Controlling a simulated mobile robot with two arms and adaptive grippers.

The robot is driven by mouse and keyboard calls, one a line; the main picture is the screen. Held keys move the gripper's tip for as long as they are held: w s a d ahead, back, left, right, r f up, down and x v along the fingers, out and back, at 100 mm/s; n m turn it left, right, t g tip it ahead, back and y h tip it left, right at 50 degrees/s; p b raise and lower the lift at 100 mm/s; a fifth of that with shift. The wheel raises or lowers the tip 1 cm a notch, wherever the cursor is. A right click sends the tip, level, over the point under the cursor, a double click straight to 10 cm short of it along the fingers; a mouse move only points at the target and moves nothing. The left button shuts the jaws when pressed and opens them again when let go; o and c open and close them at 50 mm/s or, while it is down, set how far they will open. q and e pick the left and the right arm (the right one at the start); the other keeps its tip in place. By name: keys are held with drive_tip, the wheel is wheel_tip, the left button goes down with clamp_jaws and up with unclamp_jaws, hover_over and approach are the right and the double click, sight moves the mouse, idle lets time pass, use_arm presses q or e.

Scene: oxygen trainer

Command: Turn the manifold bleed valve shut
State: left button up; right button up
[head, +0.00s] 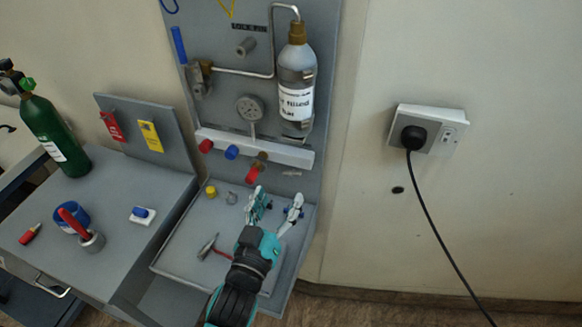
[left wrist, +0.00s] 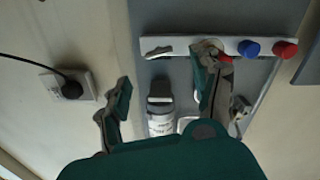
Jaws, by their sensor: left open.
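The white manifold bar (head: 285,154) runs across the lower part of the grey upright panel. A small grey lever (head: 292,174) sits below its right end and looks like the bleed valve; it lies roughly along the bar. It also shows at the left of the bar in the left wrist view (left wrist: 158,51). My left gripper (head: 277,203) is open and empty, below and in front of the bar. In the left wrist view, one finger overlaps the brass-and-red fitting (head: 256,167), and the lever lies between the finger lines. Contact cannot be told. My right gripper is not seen.
Red (head: 205,146) and blue (head: 231,152) knobs stand left on the bar. A bottle (head: 296,75) and gauge (head: 250,108) are above. The tray (head: 175,262) below holds small loose parts. A wall socket (head: 430,127) with a cable is at right.

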sight(290, 174)
use_arm(q)
drive_tip(key=x, duration=0.8)
drive_tip(key=shift+p, duration=0.4)
drive_tip(key=shift+w+d, duration=0.15)
drive_tip(key=shift+w, duration=0.25)
drive_tip(key=c, duration=1.2)
